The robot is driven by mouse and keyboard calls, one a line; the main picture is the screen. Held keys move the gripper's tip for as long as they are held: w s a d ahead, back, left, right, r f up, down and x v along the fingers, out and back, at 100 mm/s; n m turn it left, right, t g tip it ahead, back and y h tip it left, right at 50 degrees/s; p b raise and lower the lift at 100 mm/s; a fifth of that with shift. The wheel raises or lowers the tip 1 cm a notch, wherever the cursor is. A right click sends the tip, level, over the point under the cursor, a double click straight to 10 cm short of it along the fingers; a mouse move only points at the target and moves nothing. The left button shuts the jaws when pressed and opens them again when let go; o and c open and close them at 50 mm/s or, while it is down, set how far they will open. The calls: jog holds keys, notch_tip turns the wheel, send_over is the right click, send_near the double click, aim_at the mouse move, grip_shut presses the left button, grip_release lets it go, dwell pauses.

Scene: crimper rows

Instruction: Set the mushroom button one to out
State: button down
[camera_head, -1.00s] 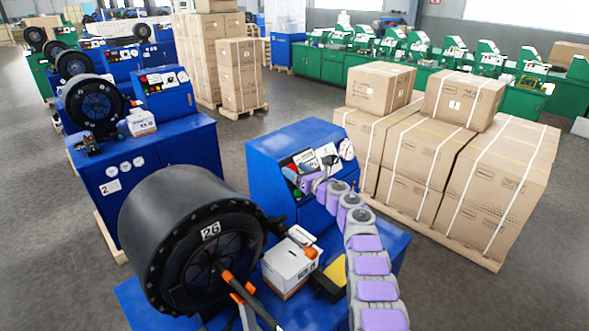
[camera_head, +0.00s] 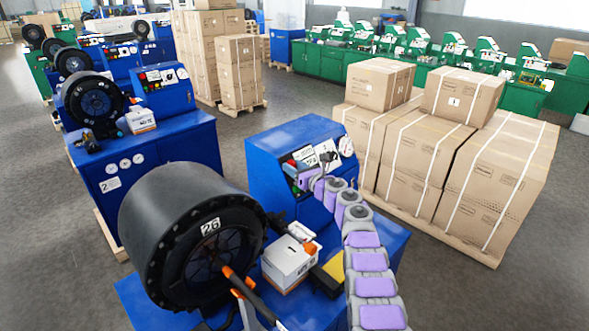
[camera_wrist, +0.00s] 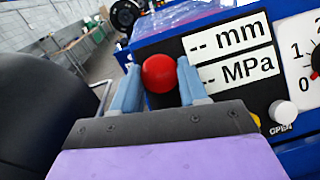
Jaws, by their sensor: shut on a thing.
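The mushroom button (camera_wrist: 159,73) is a round red knob on the black control panel of the blue machine in front of me. In the wrist view its red cap sits between the two blue fingers of my gripper (camera_wrist: 160,88), and the gripper is shut on it. The button's stem and base are hidden behind the cap and gripper. In the head view my gripper (camera_head: 304,179) is at the left part of the panel, and it is too small there to see the grip clearly.
Two display labels (camera_wrist: 228,38), a gauge (camera_wrist: 305,55) and a white OPEN knob (camera_wrist: 282,112) lie right of the button. A large black drum numbered 26 (camera_head: 190,240) stands left of my arm. A white box (camera_head: 287,262) sits on the machine. Stacked cartons (camera_head: 430,150) stand to the right.

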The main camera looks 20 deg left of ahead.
jog(key=shift+w+d+r+b, duration=0.15)
jog(key=shift+d+b, duration=0.3)
jog(key=shift+b, duration=0.4)
jog(key=shift+d+r+b, duration=0.25)
jog(key=shift+b, duration=0.05)
jog(key=c, duration=1)
grip_release()
jog(key=o, duration=0.4)
jog(key=shift+d, duration=0.35)
jog(key=shift+o, duration=0.2)
jog(key=shift+s+a, duration=0.35)
jog(key=shift+a, duration=0.05)
